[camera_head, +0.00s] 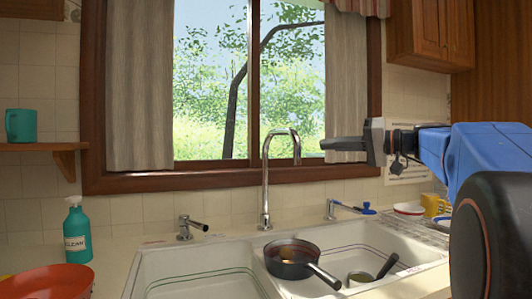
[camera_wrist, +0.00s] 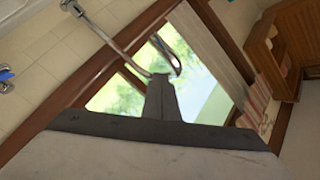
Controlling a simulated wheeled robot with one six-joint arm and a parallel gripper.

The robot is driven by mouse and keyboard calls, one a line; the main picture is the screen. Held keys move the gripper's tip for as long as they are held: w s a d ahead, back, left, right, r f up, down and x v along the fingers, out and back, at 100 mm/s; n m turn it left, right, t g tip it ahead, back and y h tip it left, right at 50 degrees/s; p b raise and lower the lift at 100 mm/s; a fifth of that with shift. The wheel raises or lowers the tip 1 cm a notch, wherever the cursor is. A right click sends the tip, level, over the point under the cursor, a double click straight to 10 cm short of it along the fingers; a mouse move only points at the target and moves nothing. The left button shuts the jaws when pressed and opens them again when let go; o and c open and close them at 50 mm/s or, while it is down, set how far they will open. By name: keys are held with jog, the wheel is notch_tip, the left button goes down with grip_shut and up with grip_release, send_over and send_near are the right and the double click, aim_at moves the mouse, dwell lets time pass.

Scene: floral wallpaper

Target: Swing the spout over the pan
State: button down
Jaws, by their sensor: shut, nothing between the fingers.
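The chrome gooseneck spout (camera_head: 265,185) rises behind the sink; its curved end hangs on the right of the riser. The pan (camera_head: 293,262), dark with something brown inside, sits at the divider between the two basins, handle toward the lower right. My gripper (camera_head: 324,144) is shut and empty, just right of the spout's hanging end, at about its height. In the wrist view my shut fingers (camera_wrist: 160,82) point at the curved end of the spout (camera_wrist: 112,42). I cannot tell whether they touch it.
A lever handle (camera_head: 186,228) stands left of the spout, and another fitting with a blue part (camera_head: 355,209) stands right. The right basin (camera_head: 385,245) holds a dark ladle-like utensil. A green bottle (camera_head: 76,232) and red bowl (camera_head: 48,283) are at left. The window lies behind.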

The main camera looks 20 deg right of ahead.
jog(key=w+d+f+m+g+y, duration=0.1)
jog(key=d+f+m+g+y, duration=0.15)
jog(key=d+g+y, duration=0.45)
jog(key=w+a+t+h, duration=0.2)
jog(key=w+a, duration=0.1)
jog(key=a, duration=0.7)
jog(key=shift+w+a+r+m, duration=0.2)
jog(key=shift+a+m, duration=0.05)
jog(key=shift+m, duration=0.1)
jog(key=shift+s+a+m+t+h, duration=0.15)
jog(key=shift+a+m+t+h, duration=0.3)
jog(key=shift+a+t, duration=0.2)
